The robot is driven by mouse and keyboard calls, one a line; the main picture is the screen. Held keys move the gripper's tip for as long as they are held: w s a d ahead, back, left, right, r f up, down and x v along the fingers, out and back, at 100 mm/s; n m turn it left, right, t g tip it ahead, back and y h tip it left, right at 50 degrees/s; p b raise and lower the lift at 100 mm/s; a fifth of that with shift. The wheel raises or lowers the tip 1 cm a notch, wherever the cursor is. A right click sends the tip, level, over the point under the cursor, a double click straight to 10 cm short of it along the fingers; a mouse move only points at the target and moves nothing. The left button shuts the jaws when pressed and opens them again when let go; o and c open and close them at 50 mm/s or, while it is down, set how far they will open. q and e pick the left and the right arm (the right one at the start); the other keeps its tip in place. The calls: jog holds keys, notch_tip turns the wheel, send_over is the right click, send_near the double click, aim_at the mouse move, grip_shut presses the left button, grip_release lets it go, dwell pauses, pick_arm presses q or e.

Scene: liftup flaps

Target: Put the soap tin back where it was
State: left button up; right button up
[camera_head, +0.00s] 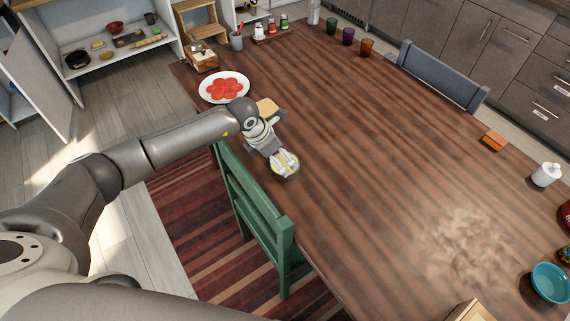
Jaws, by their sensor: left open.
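A small round white-and-yellow thing (285,163), which looks like the soap tin, is at the near left edge of the wooden table (370,150). My left gripper (276,146) is open right beside it, over the table edge. Whether the fingers touch the tin is too small to tell, and the gripper hides part of the tin's far side. My right gripper is not in view.
A green chair (260,215) stands against the near edge. A small orange block (494,141), white jar (546,175) and teal bowl (550,283) are at the right. The table's middle is clear.

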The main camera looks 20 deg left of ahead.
aim_at(285, 163)
pick_arm(q)
jog(key=shift+w+f, duration=0.15)
jog(key=shift+f, duration=0.2)
jog(key=shift+w+d+f, duration=0.1)
jog(key=shift+d+f, duration=0.05)
jog(key=shift+f, duration=0.1)
jog(key=p+x, duration=0.1)
jog(key=x, duration=0.3)
jog(key=shift+d, duration=0.1)
jog(key=shift+f, duration=0.4)
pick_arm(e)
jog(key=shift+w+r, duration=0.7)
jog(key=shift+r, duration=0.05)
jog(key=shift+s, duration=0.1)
pick_arm(q)
jog(key=c, duration=1.2)
jog(key=shift+w+r, duration=0.1)
jog(key=shift+r, duration=0.05)
jog(key=shift+c, duration=0.7)
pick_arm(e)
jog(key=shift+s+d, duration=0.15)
